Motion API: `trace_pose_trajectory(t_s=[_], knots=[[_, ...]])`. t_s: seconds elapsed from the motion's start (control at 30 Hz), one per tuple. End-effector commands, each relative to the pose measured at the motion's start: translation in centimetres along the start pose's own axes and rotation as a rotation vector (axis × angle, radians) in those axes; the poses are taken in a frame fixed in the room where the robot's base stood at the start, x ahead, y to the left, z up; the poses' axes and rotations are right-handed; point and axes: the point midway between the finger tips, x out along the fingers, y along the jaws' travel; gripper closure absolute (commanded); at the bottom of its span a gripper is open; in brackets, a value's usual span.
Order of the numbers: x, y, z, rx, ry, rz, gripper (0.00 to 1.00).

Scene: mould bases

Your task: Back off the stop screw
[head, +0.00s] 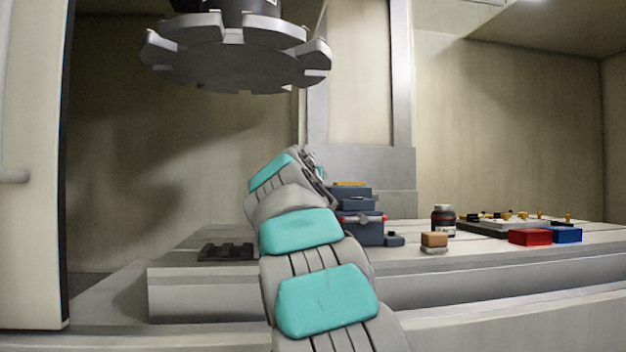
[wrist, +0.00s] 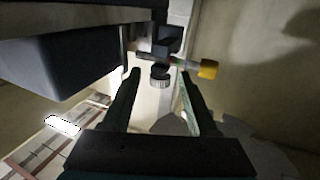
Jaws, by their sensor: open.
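In the wrist view my gripper (wrist: 159,76) is open, its two dark fingers pointing up the picture. In the head view my grey and teal arm reaches towards a stacked dark blue fixture (head: 362,228). My gripper there is mostly hidden behind the wrist, and the screw cannot be made out.
A rod with a yellow end (wrist: 208,69) sticks out right of the screw, close to the right finger. A large toothed disc (head: 240,55) hangs above the table. A brown bottle (head: 443,220), red box (head: 530,236) and blue box (head: 567,234) stand to the right.

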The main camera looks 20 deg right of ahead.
Motion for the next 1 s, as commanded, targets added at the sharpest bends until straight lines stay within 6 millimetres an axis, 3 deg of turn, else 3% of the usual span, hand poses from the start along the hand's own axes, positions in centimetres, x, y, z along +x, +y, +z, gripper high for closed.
trace_pose_trajectory(t_s=[0.1, 0.33, 1.0], knots=[[-1.9, 0.1, -0.1, -0.001, 0.003, 0.002, 0.41], [-4.1, 0.0, -0.1, 0.0, 0.003, 0.001, 0.41], [-4.4, 0.0, -0.1, 0.0, 0.001, 0.0, 0.41]])
